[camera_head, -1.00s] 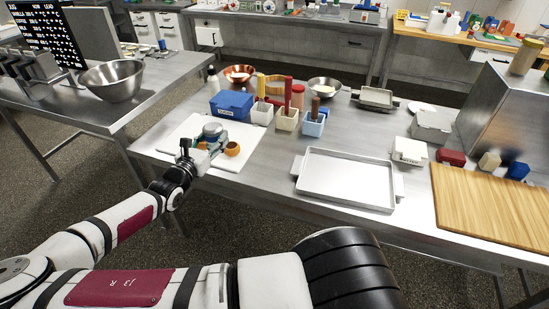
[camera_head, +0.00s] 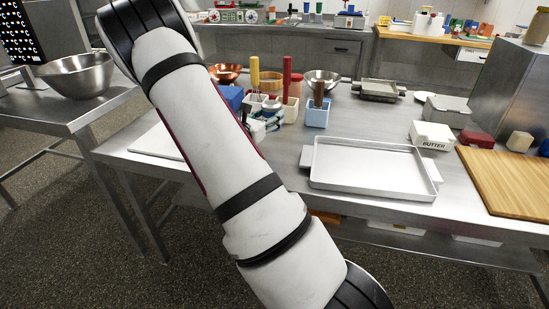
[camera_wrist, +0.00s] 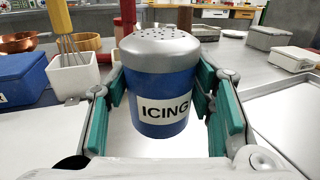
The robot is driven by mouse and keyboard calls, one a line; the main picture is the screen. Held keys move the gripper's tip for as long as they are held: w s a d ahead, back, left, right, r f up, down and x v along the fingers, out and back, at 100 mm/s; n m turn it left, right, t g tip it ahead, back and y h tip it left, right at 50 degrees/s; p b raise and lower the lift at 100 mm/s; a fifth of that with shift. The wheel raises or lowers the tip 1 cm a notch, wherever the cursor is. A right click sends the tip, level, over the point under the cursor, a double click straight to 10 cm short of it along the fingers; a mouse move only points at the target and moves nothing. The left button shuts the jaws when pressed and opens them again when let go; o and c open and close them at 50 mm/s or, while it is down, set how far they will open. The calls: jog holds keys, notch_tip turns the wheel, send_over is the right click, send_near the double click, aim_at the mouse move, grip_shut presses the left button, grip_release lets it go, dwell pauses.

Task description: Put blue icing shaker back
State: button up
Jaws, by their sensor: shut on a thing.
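The blue icing shaker (camera_wrist: 158,92) has a grey perforated lid and a white ICING label. My gripper (camera_wrist: 165,105) is shut on it, with teal fingers on both sides, and it looks upright. In the head view my gripper (camera_head: 260,126) is partly hidden by my arm, and the shaker's lid (camera_head: 270,104) shows among the utensil holders. A white holder with a yellow-handled whisk (camera_wrist: 70,75) stands behind and to the left of the shaker. Whether the shaker touches the table cannot be told.
A light-blue holder (camera_head: 317,117) stands right of my gripper. A blue box (camera_wrist: 22,80) is at the left. Copper (camera_head: 224,73) and steel bowls (camera_head: 322,80) are behind. A large metal tray (camera_head: 370,170), butter box (camera_head: 432,135) and wooden board (camera_head: 505,180) lie to the right.

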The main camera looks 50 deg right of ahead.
aim_at(279, 105)
jog(key=shift+s+d+r+b, duration=0.35)
jog(key=shift+d+r+b, duration=0.3)
jog(key=shift+d, duration=0.1)
jog(key=shift+s+d+r+b, duration=0.3)
jog(key=shift+d+r+b, duration=0.25)
jog(key=shift+d+r, duration=0.15)
jog(key=shift+f, duration=0.1)
jog(key=shift+f+b, duration=1.25)
jog(key=shift+f, duration=3.55)
jog(key=shift+f, duration=0.15)
jog(key=o, duration=1.3)
jog(key=shift+f+b, duration=0.1)
jog(key=shift+b, duration=0.2)
